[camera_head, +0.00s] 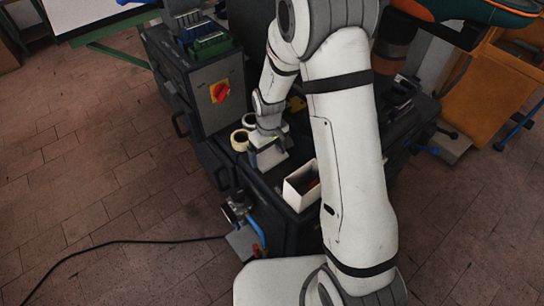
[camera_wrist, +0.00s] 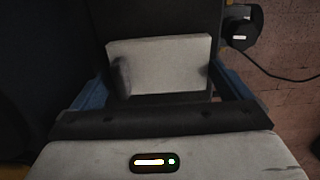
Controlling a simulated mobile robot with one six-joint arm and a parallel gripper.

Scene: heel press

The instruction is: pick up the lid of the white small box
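A small white box (camera_head: 267,157) stands on the dark cart, directly under my gripper (camera_head: 266,143) in the head view. In the wrist view its pale, rectangular lid (camera_wrist: 165,62) fills the middle, seen from above. My gripper (camera_wrist: 163,78) is spread wide, with blue finger parts on both sides of the lid. A dark fingertip or its shadow overlaps the lid's left part, and another dark patch lies at its right edge. I cannot tell whether the fingers touch the lid. The box's lower walls are mostly hidden.
Tape rolls (camera_head: 240,139) lie to the left. A grey control cabinet with a red switch (camera_head: 220,91) stands behind left. A cable crosses the floor.

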